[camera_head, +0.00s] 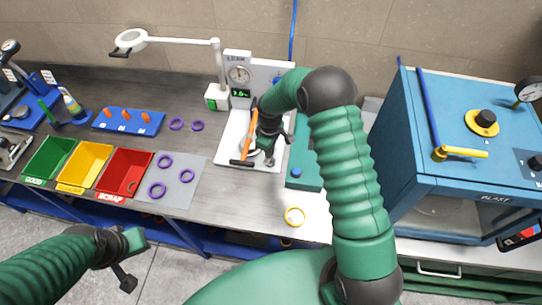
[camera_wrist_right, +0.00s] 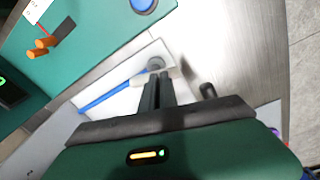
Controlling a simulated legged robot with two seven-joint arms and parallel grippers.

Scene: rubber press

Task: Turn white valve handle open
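My right gripper (camera_head: 265,155) is over the white base plate (camera_head: 232,130) of the leak tester (camera_head: 240,75). An orange bar (camera_head: 252,125) shows beside it, with a dark crosspiece at the plate's front. In the right wrist view the gripper's two fingers (camera_wrist_right: 157,92) lie close together. Their tips are near a grey round part (camera_wrist_right: 155,63) at the end of a blue rod (camera_wrist_right: 110,93); contact cannot be told.
A green box with a blue button (camera_head: 297,173) stands right of the plate, a blue press (camera_head: 440,130) further right. Green, yellow and red bins (camera_head: 125,172), purple rings (camera_head: 158,190) and a lamp (camera_head: 215,60) are to the left.

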